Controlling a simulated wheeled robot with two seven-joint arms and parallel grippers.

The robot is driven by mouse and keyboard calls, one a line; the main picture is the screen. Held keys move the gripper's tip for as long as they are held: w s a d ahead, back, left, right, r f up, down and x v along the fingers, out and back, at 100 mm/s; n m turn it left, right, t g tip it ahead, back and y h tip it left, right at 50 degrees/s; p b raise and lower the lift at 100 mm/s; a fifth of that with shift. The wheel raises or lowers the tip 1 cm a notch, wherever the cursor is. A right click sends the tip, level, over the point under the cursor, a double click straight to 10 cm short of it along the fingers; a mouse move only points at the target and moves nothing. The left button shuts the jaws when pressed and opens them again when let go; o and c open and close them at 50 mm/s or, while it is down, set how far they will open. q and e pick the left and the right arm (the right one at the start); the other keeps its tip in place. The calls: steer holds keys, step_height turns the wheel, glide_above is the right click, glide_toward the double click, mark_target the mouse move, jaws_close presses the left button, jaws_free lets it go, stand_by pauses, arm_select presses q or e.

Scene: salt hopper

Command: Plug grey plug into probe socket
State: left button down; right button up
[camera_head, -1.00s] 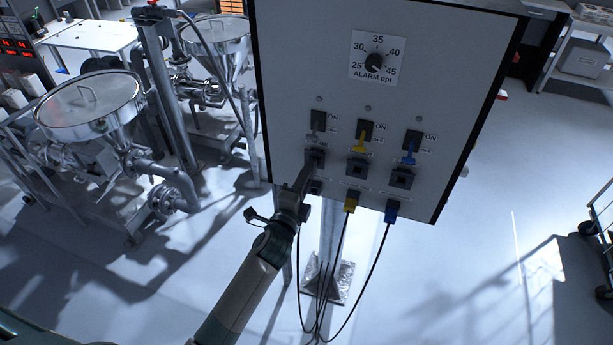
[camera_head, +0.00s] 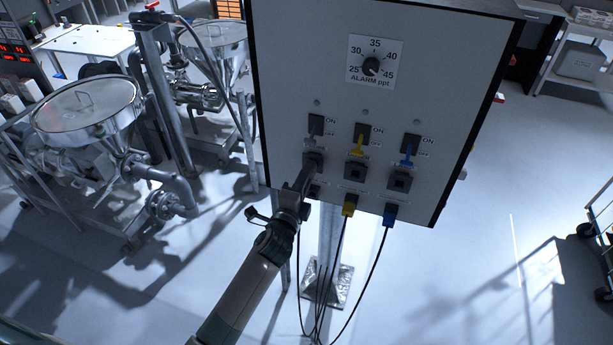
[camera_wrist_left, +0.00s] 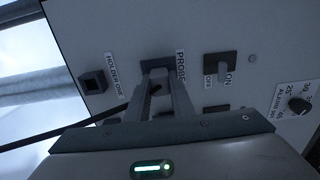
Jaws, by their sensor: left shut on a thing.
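My left gripper (camera_head: 309,172) is at the leftmost upper socket of the panel (camera_head: 340,100). In the left wrist view its fingers (camera_wrist_left: 158,74) reach the probe socket (camera_wrist_left: 155,64) beside the PROBE label. It is shut on the grey plug, which is mostly hidden between the fingers; a small dark part shows there. The fingertips hide much of the socket, so how deep the plug sits cannot be told. The HOLDER ONE socket (camera_wrist_left: 92,83) is empty. My right gripper is not in view.
A yellow plug (camera_head: 350,204) and a blue plug (camera_head: 390,214) sit in the lower sockets, their cables hanging below. Steel hoppers (camera_head: 88,108) stand at left.

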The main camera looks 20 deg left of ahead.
arm_select(q)
steer(key=shift+w, duration=0.35)
steer(key=c, duration=1)
jaws_free()
steer(key=shift+s, duration=0.2)
steer(key=shift+s+a+p, duration=0.1)
steer(key=shift+s+p, duration=0.55)
steer(key=shift+s, duration=2.2)
steer(key=shift+s, duration=0.15)
steer(key=s+b, duration=0.2)
steer(key=s, duration=0.3)
steer(key=s+b, duration=0.2)
steer(key=s, duration=0.4)
steer(key=s+b, duration=0.2)
steer(key=s, duration=0.4)
steer(key=shift+a, duration=0.3)
steer(key=shift+f, duration=0.1)
